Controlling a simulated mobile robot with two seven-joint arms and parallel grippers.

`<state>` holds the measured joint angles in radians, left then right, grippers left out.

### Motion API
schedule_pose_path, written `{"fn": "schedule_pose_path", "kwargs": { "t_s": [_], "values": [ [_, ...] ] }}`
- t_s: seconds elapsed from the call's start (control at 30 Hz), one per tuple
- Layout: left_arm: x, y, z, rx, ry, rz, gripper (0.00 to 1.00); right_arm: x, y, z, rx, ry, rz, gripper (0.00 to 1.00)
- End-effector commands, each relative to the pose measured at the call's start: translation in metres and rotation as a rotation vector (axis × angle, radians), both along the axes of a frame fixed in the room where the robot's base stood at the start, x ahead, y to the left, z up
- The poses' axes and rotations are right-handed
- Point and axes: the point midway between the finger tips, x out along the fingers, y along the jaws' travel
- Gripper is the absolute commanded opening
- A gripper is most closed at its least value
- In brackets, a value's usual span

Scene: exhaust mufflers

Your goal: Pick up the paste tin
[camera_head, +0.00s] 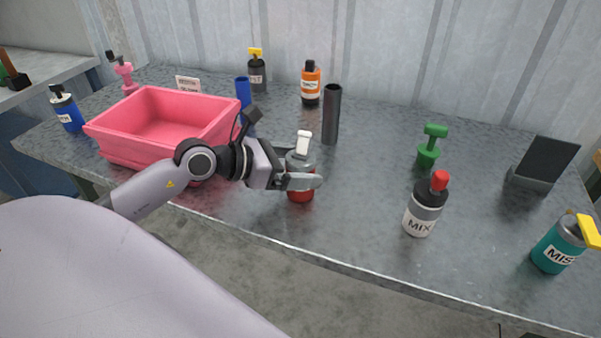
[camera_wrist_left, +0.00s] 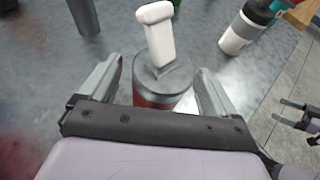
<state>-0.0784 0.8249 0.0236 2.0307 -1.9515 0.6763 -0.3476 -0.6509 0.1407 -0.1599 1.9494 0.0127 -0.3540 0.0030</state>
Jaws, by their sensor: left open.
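A container with a red lower body, a grey shoulder and a white top (camera_head: 302,163) stands upright on the table. No label on it is readable, so I cannot tell for sure that it is the paste tin. My left gripper (camera_head: 305,182) is open and low around it, one finger on each side. In the left wrist view the container (camera_wrist_left: 163,82) stands between the open fingers (camera_wrist_left: 163,95), with a gap on both sides. Its lower body is partly hidden by my gripper. At the right edge of that view is what looks like part of my right gripper (camera_wrist_left: 300,122).
A pink bin (camera_head: 160,152) stands to the left. A dark cylinder (camera_head: 331,115) and a blue tube (camera_head: 243,92) stand behind my gripper. To the right are the MIX bottle (camera_head: 421,222), a green object (camera_head: 428,155) and a teal can (camera_head: 553,250). The table's front edge is close.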

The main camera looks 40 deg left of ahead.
Motion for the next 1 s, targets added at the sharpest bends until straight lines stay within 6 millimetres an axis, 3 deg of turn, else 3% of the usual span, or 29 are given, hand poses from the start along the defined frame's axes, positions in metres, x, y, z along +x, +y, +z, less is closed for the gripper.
{"fn": "schedule_pose_path", "kwargs": {
  "t_s": [0.37, 0.57, 1.0],
  "values": [
    [0.0056, -0.0038, -0.0029, 0.001, 0.001, -0.001, 0.91, 0.0002, 0.0, 0.0009, 0.0, 0.0, 0.0, 0.95],
    [0.0055, -0.0037, -0.0028, 0.001, 0.001, -0.001, 0.31, 0.0003, 0.0, 0.0009, 0.0, 0.0, 0.0, 0.95],
    [0.006, -0.0035, 0.0069, 0.001, -0.003, -0.001, 0.31, 0.0005, -0.0001, 0.002, 0.0, -0.001, -0.001, 0.95]
  ]
}}
